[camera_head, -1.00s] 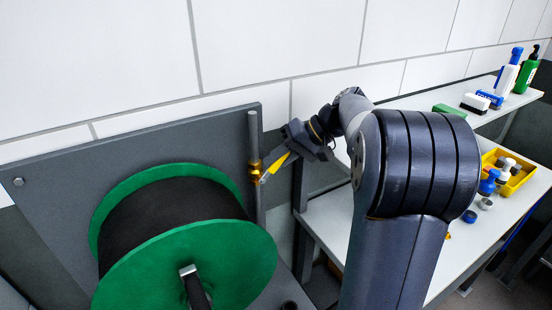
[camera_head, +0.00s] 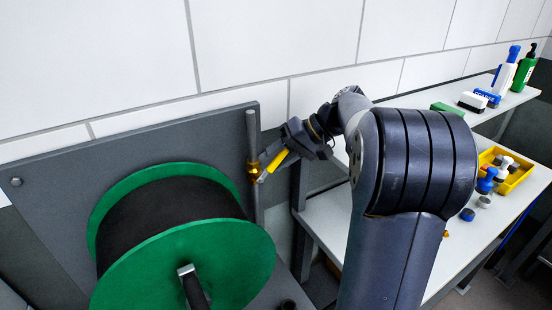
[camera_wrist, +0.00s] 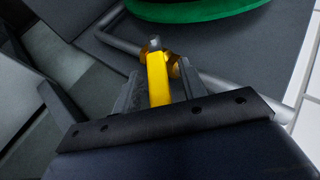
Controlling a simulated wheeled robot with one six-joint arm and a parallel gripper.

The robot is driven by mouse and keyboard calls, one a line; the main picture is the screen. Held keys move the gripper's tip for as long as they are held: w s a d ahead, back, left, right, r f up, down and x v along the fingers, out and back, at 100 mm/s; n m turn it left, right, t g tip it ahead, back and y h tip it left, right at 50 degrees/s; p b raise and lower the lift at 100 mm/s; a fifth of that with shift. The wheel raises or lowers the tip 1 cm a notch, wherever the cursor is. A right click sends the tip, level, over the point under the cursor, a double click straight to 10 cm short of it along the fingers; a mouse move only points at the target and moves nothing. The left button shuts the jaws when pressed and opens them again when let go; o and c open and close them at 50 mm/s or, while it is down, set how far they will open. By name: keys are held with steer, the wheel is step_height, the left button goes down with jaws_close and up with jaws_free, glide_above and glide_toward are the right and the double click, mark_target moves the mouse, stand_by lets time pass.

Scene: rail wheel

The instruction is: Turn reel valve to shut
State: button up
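The reel valve (camera_head: 254,168) is a brass body on an upright grey pipe, just right of the green hose reel (camera_head: 215,262). Its yellow lever (camera_head: 277,161) slants up and right from the body. In the wrist view the lever (camera_wrist: 158,80) points straight toward my gripper (camera_wrist: 157,88), with the brass body (camera_wrist: 173,67) behind its far end. My gripper's two dark fingers stand on either side of the lever, and narrow gaps seem to show beside it. In the head view my gripper (camera_head: 270,160) reaches the lever from the right, and its fingers are partly hidden.
A grey back panel (camera_head: 60,185) stands behind the reel against the white tiled wall. A white bench (camera_head: 330,215) at right holds a yellow bin (camera_head: 517,176) and small parts. A shelf above it holds bottles (camera_head: 526,68). My arm hides part of the bench.

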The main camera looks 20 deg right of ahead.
steer(key=b+v, duration=0.1)
steer(key=v, duration=0.9)
steer(key=shift+d+r, duration=0.2)
steer(key=shift+d, duration=0.05)
steer(key=shift+s, duration=0.1)
steer(key=shift+c, duration=0.2)
